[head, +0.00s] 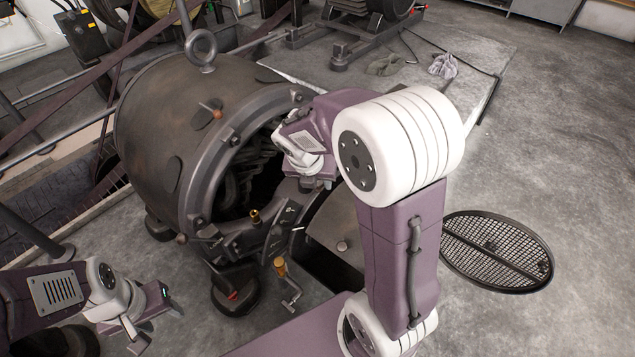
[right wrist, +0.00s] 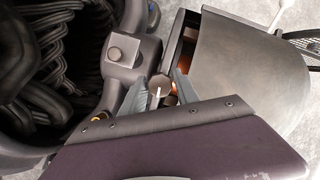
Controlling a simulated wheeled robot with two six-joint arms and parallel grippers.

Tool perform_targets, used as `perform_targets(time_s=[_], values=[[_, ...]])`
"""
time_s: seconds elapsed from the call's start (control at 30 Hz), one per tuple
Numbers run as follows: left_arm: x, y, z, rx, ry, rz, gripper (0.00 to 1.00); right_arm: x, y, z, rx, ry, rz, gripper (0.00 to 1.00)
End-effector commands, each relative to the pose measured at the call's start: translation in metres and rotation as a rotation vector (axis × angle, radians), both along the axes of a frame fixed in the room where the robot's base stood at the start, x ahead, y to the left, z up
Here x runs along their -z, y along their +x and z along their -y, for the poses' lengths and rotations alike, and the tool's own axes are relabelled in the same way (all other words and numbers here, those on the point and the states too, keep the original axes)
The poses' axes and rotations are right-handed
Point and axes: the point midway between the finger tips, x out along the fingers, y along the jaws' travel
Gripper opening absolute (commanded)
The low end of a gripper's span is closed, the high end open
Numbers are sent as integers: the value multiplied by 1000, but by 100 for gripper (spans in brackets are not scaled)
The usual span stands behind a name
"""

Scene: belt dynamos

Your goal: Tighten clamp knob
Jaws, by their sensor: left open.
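The dynamo (head: 160,120) is a large dark drum with an open end, and coils show inside it. In the right wrist view a small round grey knob with a pale line on it (right wrist: 160,88) sits beside the dynamo's rim. My right gripper (right wrist: 161,80) has one finger on each side of this knob; I cannot tell whether they touch it. In the head view my right gripper (head: 318,184) is at the rim's right side, and it hides the knob there. My left gripper (head: 155,322) is open and empty, low at the left, apart from the dynamo.
A curved cover (right wrist: 245,65) stands open beside the rim. A crank with an orange handle (head: 281,267) and a brass fitting (head: 255,216) are at the dynamo's lower front. A round floor grate (head: 497,250) lies at the right.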

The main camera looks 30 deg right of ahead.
Motion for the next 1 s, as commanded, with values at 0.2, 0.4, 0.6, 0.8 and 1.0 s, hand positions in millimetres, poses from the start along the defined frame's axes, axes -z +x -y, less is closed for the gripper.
perform_targets(time_s=[0.2, 0.4, 0.6, 0.8, 1.0], values=[[0, 0, 0, 0, 0, 0, 51, 0, 0, 0, 0, 0, 0, 0], [-4, 0, 0, 0, 0, 0, 51, -1, 0, 0, 24, 1, 2, 0], [-15, 0, 0, 0, 0, 0, 51, -3, -1, -1, 119, 7, 16, 0], [-32, 0, 0, 0, 0, 0, 51, -4, -1, -1, 288, 19, 41, 0], [-49, 0, 0, 0, 0, 0, 51, -4, -1, -1, 474, 31, 72, 0]])
